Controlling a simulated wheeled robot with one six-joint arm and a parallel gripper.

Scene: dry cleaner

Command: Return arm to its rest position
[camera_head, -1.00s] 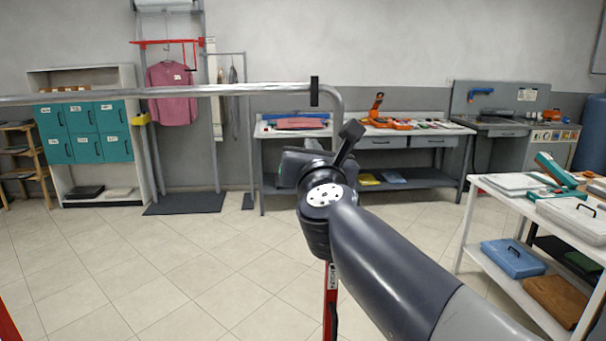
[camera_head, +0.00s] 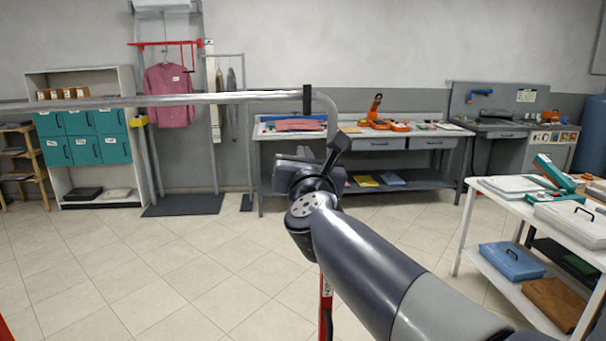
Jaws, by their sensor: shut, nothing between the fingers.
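My arm reaches up from the lower right, dark grey and lighter grey, to a round wrist joint near the middle. My gripper (camera_head: 297,172) is at its far end, a dark shape in front of the back worktable's left legs. It is shut, and I see nothing held in it. A dark bar stands up at a slant beside it. The fingertips are hard to make out, partly hidden behind the wrist.
A grey metal rail (camera_head: 200,99) crosses the view just above and left of my gripper, its end bending down behind the arm. A white table (camera_head: 490,203) with cases stands right. The back worktable (camera_head: 272,134) holds tools. Tiled floor (camera_head: 180,265) is open at left.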

